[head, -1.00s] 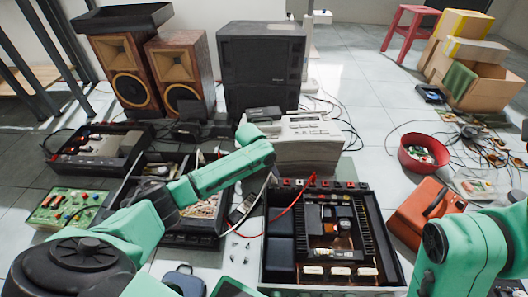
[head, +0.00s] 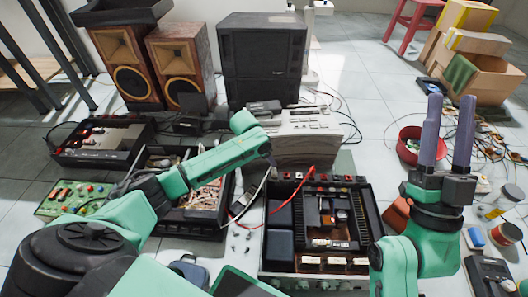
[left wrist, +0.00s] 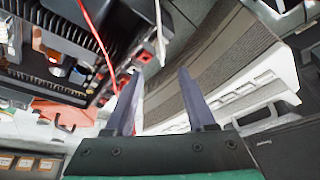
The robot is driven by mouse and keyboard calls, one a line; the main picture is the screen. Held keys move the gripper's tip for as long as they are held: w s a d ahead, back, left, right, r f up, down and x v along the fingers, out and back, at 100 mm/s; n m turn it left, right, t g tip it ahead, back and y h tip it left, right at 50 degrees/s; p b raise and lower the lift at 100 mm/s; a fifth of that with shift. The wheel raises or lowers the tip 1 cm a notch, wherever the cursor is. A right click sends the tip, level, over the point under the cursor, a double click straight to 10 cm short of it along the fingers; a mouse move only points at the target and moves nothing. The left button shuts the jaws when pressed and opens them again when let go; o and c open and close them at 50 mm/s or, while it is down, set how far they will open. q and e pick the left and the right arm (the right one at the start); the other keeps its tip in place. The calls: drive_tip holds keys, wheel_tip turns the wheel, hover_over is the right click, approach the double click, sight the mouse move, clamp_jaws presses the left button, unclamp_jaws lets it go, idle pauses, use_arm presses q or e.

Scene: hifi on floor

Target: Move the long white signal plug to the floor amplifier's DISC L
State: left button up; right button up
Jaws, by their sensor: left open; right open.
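The open black floor amplifier (head: 372,215) lies right of centre in the head view, with a row of red sockets along its far edge; their labels are too small to read. These sockets also show in the left wrist view (left wrist: 146,57). A white cable (head: 262,186) rises beside the amplifier's far left corner, but I cannot make out its plug. My left gripper (left wrist: 160,75) is open near the sockets, its fingers empty; the head view hides its fingers behind the arm. My right gripper (head: 448,97) is open and empty, fingers up, right of the amplifier.
A red cable (head: 290,192) crosses the amplifier's far left corner. A grey ribbed device (head: 306,148) stands behind it. Other open chassis (head: 106,142) lie left. A red bowl (head: 407,150) and an orange case (head: 396,217) are close to my right gripper.

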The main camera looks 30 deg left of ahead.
wheel_tip(320, 180, down, 22)
drive_tip(key=w+a+m+g+h+p, duration=0.1)
drive_tip(key=a+m+g+h+p, duration=0.15)
drive_tip(key=g, duration=0.45)
use_arm(q)
wheel_tip(320, 180, up, 8)
drive_tip(key=s+p, duration=0.1)
drive_tip(key=p, duration=0.5)
drive_tip(key=shift+s+a+r, duration=0.15)
drive_tip(key=shift+a, duration=0.1)
use_arm(e)
drive_tip(key=s+a+f+g+h, duration=0.1)
drive_tip(key=s+f+g+h, duration=0.1)
drive_tip(key=s+f+g, duration=0.5)
drive_tip(key=s+f, duration=0.4)
drive_tip(key=f, duration=0.2)
drive_tip(key=shift+a+g, duration=0.2)
drive_tip(key=shift+g, duration=0.1)
drive_tip(key=shift+s, duration=0.1)
